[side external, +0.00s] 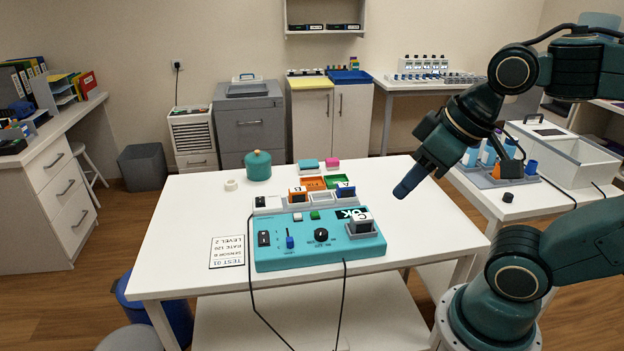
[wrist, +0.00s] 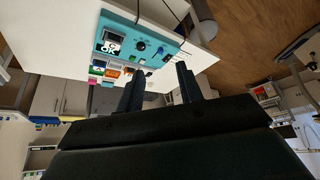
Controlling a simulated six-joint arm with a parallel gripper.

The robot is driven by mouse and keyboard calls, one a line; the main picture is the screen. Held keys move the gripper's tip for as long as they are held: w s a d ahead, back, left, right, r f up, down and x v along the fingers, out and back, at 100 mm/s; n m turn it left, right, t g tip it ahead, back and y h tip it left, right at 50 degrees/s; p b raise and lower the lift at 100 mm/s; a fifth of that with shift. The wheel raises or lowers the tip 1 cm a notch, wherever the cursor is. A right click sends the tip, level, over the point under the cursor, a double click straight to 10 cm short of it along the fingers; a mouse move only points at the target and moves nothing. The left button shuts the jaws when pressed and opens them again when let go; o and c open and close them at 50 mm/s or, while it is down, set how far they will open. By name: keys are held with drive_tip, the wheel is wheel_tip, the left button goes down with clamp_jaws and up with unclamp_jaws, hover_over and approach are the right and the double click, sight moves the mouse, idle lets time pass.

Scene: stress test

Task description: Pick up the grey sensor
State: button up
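A grey block, apparently the grey sensor (side external: 362,223), sits on the right end of the teal control box (side external: 290,256), beside a dark display reading OK. In the wrist view a grey block (wrist: 113,37) shows at the left end of the box. My gripper (side external: 404,188) hangs in the air above the table's right side, right of and apart from the grey sensor. In the wrist view its two fingers (wrist: 160,76) are apart with nothing between them.
Orange and green trays (side external: 314,184) lie behind the blocks, with a teal pot (side external: 258,165) and white ring (side external: 231,185) to their left. A printed card (side external: 227,252) lies left of the box. Black cables run off the front edge. The white table's right side is clear.

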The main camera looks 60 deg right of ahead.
drive_tip(key=o, duration=0.5)
drive_tip(key=w+d+f+n+g, duration=0.1)
drive_tip(key=w+d+f+n, duration=0.2)
drive_tip(key=d, duration=0.3)
drive_tip(key=w+d+f+n+g, duration=0.2)
drive_tip(key=w+d+f+n, duration=0.1)
drive_tip(key=w+d, duration=0.3)
drive_tip(key=w+d+f+n+g+y, duration=0.1)
drive_tip(key=w+d+f+n, duration=0.2)
drive_tip(key=w+d+f, duration=0.2)
drive_tip(key=shift+d+f+g, duration=0.2)
drive_tip(key=shift+d+g, duration=0.1)
drive_tip(key=shift+d, duration=0.15)
